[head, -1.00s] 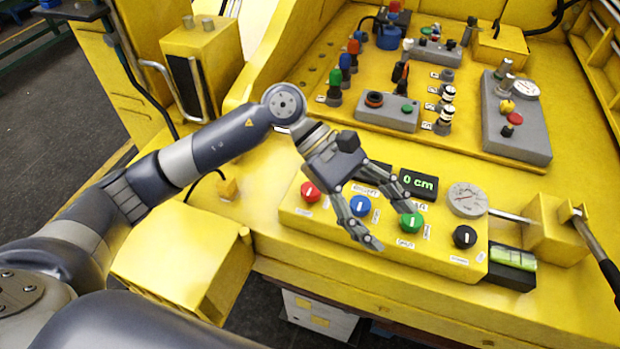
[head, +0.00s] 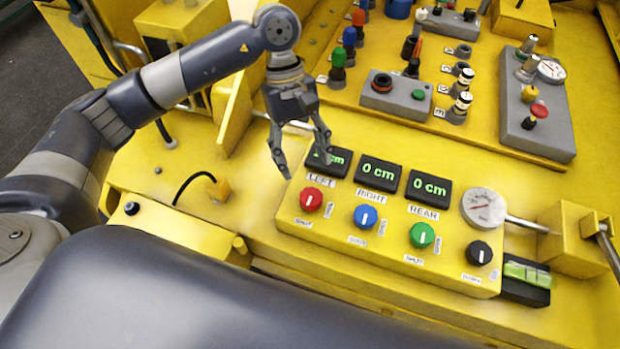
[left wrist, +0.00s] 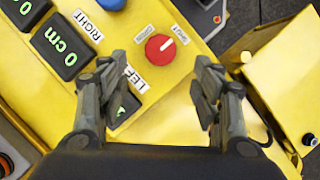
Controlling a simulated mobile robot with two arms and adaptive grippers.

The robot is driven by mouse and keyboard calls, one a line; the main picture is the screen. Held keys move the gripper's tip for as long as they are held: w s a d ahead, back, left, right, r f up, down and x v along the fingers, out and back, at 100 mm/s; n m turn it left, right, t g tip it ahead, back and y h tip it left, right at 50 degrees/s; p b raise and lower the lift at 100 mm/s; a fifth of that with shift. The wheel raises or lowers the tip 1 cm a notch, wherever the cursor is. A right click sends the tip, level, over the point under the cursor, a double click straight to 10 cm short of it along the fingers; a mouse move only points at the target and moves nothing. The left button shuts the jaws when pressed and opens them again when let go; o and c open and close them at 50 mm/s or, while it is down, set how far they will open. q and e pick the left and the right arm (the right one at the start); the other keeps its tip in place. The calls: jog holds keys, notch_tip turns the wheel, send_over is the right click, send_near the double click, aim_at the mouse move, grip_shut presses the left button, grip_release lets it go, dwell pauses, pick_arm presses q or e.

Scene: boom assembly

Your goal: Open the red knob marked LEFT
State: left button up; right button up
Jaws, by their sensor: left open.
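The red knob (head: 311,199) sits at the left end of the yellow control box, below the LEFT label (head: 321,180). It also shows in the left wrist view (left wrist: 160,49), between and beyond the fingertips, with its white line toward the SHUT label (left wrist: 181,34). My left gripper (head: 307,167) is open and empty. It hangs above the box just behind the knob, apart from it, and covers part of the left display (head: 338,160). My right gripper is not in view.
The blue knob (head: 365,216), green knob (head: 422,235) and black knob (head: 479,253) line up to the right. A gauge (head: 483,208) stands beyond them. Upright coloured connectors (head: 337,72) rise from the panel behind my gripper.

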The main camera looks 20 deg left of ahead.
pick_arm(q)
jog(key=p, duration=0.2)
send_over(311, 196)
jog(key=a, duration=0.1)
jog(key=f, duration=0.2)
jog(key=w+f, duration=0.1)
jog(key=f, duration=0.1)
jog(key=shift+a+f, duration=0.1)
jog(key=shift+d+f+p, duration=0.25)
jog(key=shift+f+p, duration=0.35)
jog(key=shift+f, duration=0.65)
jog(key=shift+s+d+f, duration=0.15)
jog(key=shift+s+f, duration=0.1)
jog(key=shift+f, duration=0.45)
jog(key=shift+c, duration=1.1)
jog(key=c, duration=0.8)
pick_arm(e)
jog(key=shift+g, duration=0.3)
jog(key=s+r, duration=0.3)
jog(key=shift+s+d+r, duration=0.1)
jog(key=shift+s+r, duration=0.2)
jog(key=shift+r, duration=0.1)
